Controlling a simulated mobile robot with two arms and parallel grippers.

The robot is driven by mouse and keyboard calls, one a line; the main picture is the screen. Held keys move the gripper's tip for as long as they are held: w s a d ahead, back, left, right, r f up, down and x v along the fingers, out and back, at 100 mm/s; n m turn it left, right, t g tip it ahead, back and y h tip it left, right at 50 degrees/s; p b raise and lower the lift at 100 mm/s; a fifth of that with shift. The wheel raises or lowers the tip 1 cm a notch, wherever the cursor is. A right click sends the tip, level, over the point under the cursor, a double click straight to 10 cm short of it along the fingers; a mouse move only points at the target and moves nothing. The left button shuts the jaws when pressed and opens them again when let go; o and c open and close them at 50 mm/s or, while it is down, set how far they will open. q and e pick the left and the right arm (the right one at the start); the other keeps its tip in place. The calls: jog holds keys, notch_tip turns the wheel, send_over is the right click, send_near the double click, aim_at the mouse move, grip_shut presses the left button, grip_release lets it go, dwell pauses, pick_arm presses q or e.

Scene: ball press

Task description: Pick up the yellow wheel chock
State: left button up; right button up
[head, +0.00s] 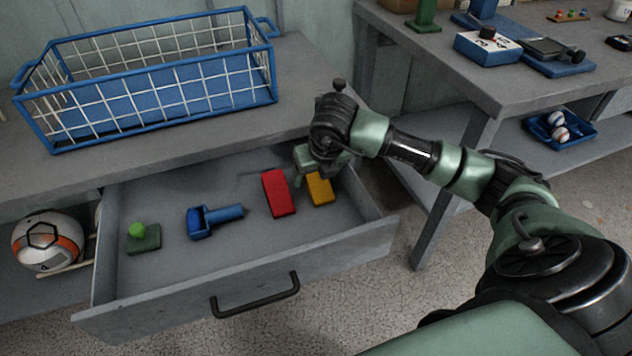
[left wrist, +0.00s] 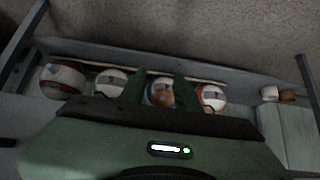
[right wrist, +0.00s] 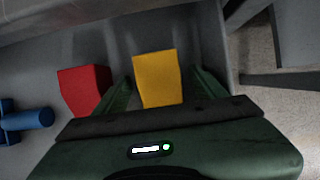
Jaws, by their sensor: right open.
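The yellow wheel chock (head: 319,189) lies in the open drawer at its right end, beside a red block (head: 278,193). In the right wrist view the yellow chock (right wrist: 157,78) shows between the finger lines of my right gripper (right wrist: 163,77), with the red block (right wrist: 85,88) to its left. My right gripper (head: 318,163) is open and empty, just above and behind the chock; its arm hides part of the drawer's back corner. My left gripper (left wrist: 158,85) is out of the head view; in its wrist view the fingers are apart, with a ball on the shelf visible between them.
The drawer (head: 170,303) also holds a blue tool (head: 215,219) and a green piece (head: 143,237). A blue wire basket (head: 150,75) stands on the bench above. Several balls lie on the lower shelf, one ball (head: 48,240) at the left. A second table (head: 480,85) stands right.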

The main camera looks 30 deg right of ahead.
jog(key=shift+f, duration=0.1)
jog(key=shift+c, duration=0.3)
grip_shut()
jog(key=shift+r, duration=0.2)
